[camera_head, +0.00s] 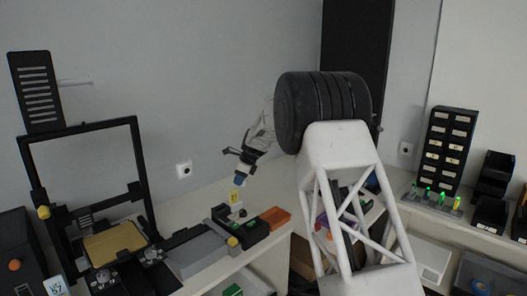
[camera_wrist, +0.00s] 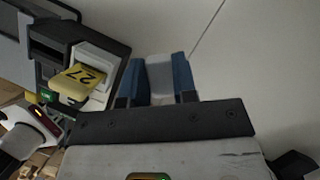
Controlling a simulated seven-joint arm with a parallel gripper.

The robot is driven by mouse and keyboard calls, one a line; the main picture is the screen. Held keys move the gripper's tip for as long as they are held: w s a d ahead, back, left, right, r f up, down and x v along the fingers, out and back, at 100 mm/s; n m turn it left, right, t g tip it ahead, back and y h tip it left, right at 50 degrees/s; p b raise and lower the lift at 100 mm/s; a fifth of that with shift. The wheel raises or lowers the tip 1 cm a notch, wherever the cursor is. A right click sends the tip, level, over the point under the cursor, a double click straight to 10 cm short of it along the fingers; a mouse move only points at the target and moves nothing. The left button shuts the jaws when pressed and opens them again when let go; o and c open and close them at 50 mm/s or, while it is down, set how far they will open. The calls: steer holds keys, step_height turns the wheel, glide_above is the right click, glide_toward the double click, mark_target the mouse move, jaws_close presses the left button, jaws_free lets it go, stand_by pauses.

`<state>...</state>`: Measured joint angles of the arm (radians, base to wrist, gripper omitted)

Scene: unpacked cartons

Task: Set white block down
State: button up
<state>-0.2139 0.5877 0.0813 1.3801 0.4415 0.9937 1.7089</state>
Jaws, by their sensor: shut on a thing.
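My gripper (camera_head: 240,179) is above the back edge of the white bench, at the far end of my arm. In the wrist view, its two blue fingers (camera_wrist: 160,84) are shut on a white block (camera_wrist: 159,72), one finger on each side. The block sits between the fingertips, and its lower end is hidden by the gripper body. In the head view the block is too small to tell apart from the fingers. Whether it touches any surface cannot be told.
A yellow tag marked 27 (camera_wrist: 80,82) on a black and white device is left of the fingers. A black and green device (camera_head: 250,232) and an orange block (camera_head: 275,217) stand on the bench below. A black-framed machine (camera_head: 142,165) is at left. Pale surface lies beyond the fingers.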

steer(key=s+d+r+n+g+h, duration=0.1)
steer(key=s+d+n, duration=0.4)
steer(key=d, duration=0.4)
steer(key=s+d+r+n+g+h, duration=0.2)
steer(key=s+d+n, duration=0.2)
steer(key=d+n, duration=0.4)
steer(key=s+d+r+n+g+h, duration=0.1)
steer(key=s+d+n, duration=0.4)
steer(key=d, duration=0.6)
steer(key=shift+s+d+r+n+g+h, duration=0.15)
steer(key=shift+s+r+n+g+h, duration=0.15)
steer(key=shift+r+n+g, duration=0.5)
steer(key=shift+f+t, duration=0.15)
steer(key=shift+t, duration=0.15)
steer(key=s+d+f+m+y, duration=0.1)
steer(key=s+d+f+m, duration=0.2)
steer(key=s, duration=0.3)
steer(key=s+d+f+m+t+y, duration=0.1)
steer(key=s+d+f+m+y, duration=0.1)
steer(key=s+f+m, duration=0.3)
steer(key=shift+s+d+m, duration=0.5)
steer(key=shift+s+d, duration=0.2)
steer(key=shift+s, duration=0.3)
steer(key=shift+w, duration=0.1)
steer(key=w, duration=0.5)
steer(key=w+d+f, duration=0.1)
steer(key=w, duration=0.9)
steer(key=shift+w+d+f, duration=0.2)
steer(key=shift+w, duration=0.2)
